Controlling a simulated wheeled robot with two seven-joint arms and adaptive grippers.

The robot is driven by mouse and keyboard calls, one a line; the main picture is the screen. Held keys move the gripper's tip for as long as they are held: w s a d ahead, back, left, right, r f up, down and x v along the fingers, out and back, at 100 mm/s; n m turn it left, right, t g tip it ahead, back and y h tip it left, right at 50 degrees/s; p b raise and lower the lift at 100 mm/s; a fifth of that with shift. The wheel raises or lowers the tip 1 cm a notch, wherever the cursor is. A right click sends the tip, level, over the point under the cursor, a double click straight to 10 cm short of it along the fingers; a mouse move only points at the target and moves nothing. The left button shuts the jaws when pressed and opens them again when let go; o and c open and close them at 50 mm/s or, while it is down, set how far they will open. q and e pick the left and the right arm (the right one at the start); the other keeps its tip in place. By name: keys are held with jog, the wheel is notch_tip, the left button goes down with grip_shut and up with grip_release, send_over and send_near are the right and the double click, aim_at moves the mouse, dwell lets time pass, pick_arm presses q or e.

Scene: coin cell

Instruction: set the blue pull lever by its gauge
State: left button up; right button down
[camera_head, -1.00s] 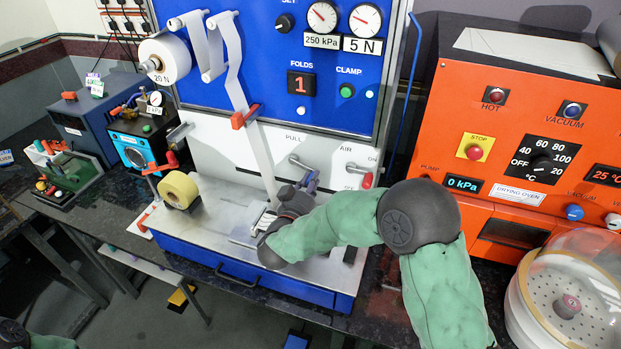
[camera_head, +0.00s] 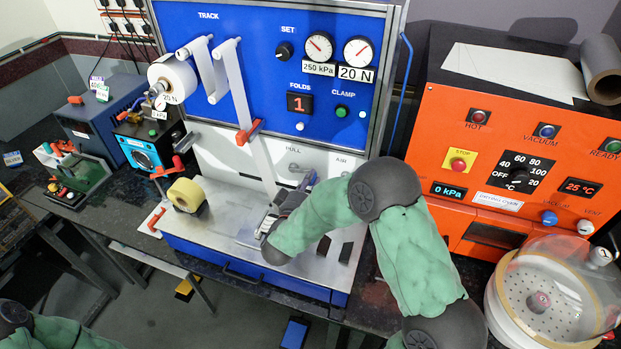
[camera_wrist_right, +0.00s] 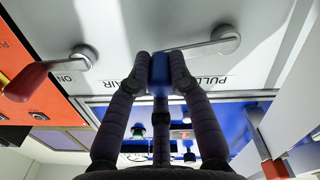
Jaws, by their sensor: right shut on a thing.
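The blue pull lever (camera_wrist_right: 160,82) is a grey bar on a round pivot (camera_wrist_right: 226,39) with a blue grip, beside the word PULL on the white panel. My right gripper (camera_wrist_right: 159,70) has its dark fingers around the blue grip. In the head view my right gripper (camera_head: 289,203) is at the lever, and the arm and hand hide most of the grip. The pull gauge (camera_head: 357,51) is the right dial on the blue panel, and its display (camera_head: 356,73) reads 20 N. A tag on the white tape roll (camera_head: 174,81) also reads 20 N. My left gripper is out of view.
The red-handled air lever (camera_wrist_right: 32,80) is close beside my right gripper in the wrist view. White tape (camera_head: 262,165) hangs down past the red guide (camera_head: 248,132). The orange oven (camera_head: 430,130) is at right.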

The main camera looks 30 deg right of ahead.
jog(key=shift+r, duration=0.1)
dwell(0.3)
jog(key=c, duration=1.1)
grip_release()
jog(key=v, duration=1.2)
